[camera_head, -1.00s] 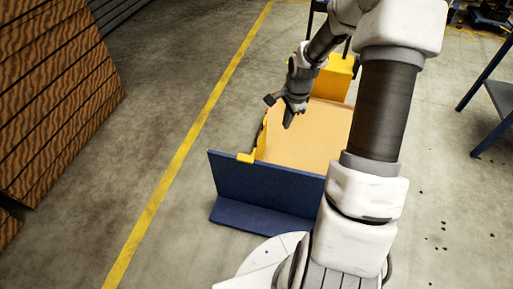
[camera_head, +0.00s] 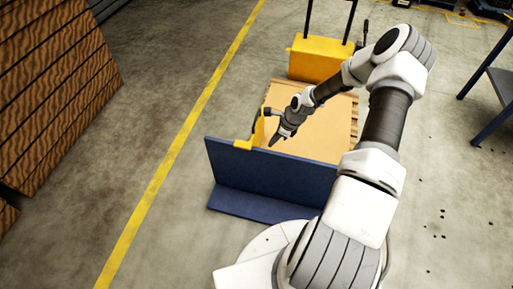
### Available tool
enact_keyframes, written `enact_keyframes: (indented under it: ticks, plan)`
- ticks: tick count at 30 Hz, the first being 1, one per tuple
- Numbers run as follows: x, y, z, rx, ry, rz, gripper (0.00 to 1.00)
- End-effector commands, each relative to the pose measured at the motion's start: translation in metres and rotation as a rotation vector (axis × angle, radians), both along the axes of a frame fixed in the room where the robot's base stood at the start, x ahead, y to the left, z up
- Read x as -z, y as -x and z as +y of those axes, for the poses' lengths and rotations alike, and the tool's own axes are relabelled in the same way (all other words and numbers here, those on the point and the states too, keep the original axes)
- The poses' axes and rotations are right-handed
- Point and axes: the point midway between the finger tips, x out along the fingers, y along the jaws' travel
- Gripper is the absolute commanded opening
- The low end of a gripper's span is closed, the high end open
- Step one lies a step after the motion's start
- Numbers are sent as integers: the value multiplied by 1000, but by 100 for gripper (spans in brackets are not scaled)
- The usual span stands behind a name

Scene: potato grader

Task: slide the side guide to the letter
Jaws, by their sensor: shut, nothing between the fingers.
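The yellow side guide (camera_head: 257,130) stands along the left edge of a tan board (camera_head: 310,130). Its near foot hooks over the top of a blue panel (camera_head: 265,168). My gripper (camera_head: 275,141) points down and left over the near left part of the board, just right of the guide. It is shut with nothing in it. I cannot tell whether its tip touches the guide or the board. My gripper hides part of the guide's far end. No letter or scale mark can be read at this size.
A yellow box (camera_head: 321,60) with dark upright posts stands behind the board. Wooden slatted stacks (camera_head: 55,90) fill the far left. A blue-legged table (camera_head: 490,100) stands at the right. The floor left of the panel is clear around a yellow line (camera_head: 180,150).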

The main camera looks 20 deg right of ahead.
Motion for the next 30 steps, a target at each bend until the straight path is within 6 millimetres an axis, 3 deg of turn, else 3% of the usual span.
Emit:
enact_keyframes:
  ticks: [1,8,16,30]
  plan:
    - [16,-2,5,-4,-2,1,0]
    - [61,-12,20,-2,-2,1,0]
    - [58,-32,48,-4,1,-1,0]
    - [56,-35,53,-2,1,0,0]
